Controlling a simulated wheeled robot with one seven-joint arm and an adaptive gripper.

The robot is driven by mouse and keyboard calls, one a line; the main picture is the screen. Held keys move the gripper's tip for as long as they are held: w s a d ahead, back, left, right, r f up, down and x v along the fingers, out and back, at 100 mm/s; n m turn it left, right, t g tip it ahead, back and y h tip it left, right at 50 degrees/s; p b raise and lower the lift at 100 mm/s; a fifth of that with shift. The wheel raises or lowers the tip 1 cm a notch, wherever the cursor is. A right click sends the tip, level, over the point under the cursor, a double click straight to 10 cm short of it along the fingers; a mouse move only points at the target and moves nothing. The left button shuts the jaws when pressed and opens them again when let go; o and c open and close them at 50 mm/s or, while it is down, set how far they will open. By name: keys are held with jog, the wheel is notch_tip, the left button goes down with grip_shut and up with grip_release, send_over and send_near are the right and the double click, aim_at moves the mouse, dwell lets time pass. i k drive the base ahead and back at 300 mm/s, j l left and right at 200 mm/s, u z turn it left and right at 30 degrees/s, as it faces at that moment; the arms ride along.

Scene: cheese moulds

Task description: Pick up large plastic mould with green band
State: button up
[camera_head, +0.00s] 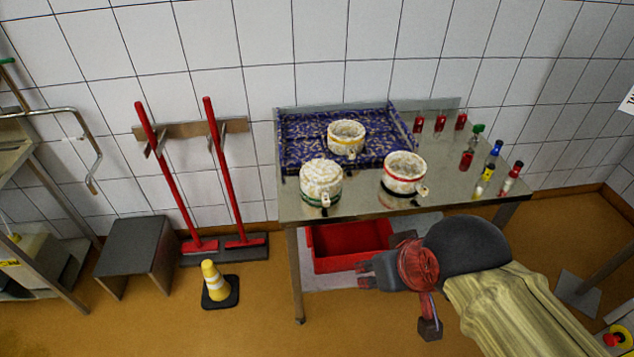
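The mould with the green band (321,181) stands at the front left of the steel table (445,205). It is whitish, with a rough pale top and a green band low around its side; a dark clasp hangs at its front. My gripper (366,271) is in front of the table and below the tabletop in the picture, pointing left, apart from the mould. Its fingers are small and dark here, and I cannot tell whether they are open or shut.
A red-banded mould (404,175) stands to the right. A yellow-banded mould (346,138) sits on a blue patterned tray (297,151) behind. Several bottles (487,170) stand at the right. A red crate (345,247) lies below. A yellow cone (215,283) stands on the floor.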

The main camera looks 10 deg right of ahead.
aim_at(320, 180)
jog(key=j+z, duration=0.25)
jog(key=j, duration=1.15)
